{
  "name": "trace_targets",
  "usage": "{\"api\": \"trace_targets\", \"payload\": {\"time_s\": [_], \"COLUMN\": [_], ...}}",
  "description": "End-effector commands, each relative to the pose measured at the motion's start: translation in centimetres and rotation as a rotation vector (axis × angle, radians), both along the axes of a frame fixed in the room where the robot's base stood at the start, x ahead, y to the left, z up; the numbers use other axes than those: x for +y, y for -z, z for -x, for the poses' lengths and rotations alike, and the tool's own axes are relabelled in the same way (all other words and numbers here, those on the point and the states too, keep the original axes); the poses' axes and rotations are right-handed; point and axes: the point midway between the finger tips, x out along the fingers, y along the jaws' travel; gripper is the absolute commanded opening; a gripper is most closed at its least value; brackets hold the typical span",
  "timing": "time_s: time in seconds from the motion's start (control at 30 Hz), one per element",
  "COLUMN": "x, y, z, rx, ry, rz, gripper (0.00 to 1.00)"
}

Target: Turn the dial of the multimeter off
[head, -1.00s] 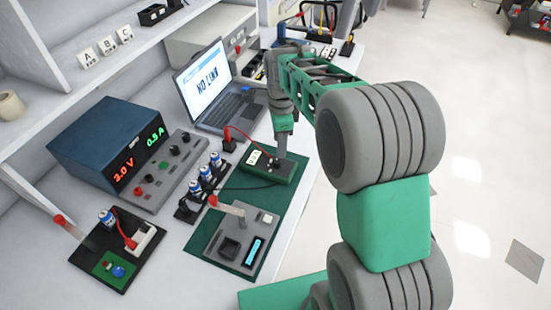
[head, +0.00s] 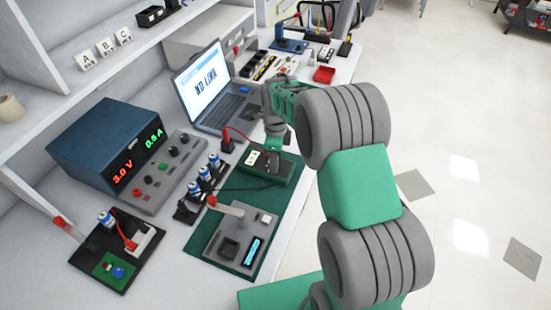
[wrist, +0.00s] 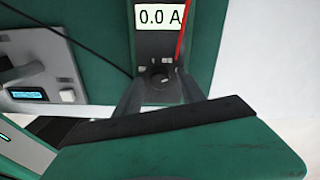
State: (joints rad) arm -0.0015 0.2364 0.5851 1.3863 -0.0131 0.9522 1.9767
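The multimeter (head: 282,179) is a dark green box on the green mat, with a white display at its left end. In the wrist view its display (wrist: 160,17) reads 0.0 A. Its dark round dial (wrist: 160,81) lies below the display, between my fingers. My gripper (wrist: 160,80) is open, with one finger on each side of the dial. I cannot tell whether a fingertip touches the dial. In the head view my gripper (head: 273,163) points down over the multimeter and hides the dial.
A red lead (head: 240,133) plugs in near the multimeter. The laptop (head: 212,88) showing NO LINK stands behind. A grey fixture (head: 228,249) with a small screen lies in front on the mat (head: 212,221). The power supply (head: 105,147) is at the left.

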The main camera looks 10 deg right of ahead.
Motion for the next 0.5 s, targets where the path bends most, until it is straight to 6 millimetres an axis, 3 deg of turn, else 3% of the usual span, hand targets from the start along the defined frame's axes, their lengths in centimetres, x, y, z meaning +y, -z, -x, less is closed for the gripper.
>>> {"api": "trace_targets", "payload": {"time_s": [0.5], "x": [0.0], "y": [-0.04], "z": [0.01], "rx": [0.0], "ry": [0.0], "rz": [0.0], "gripper": [0.04]}}
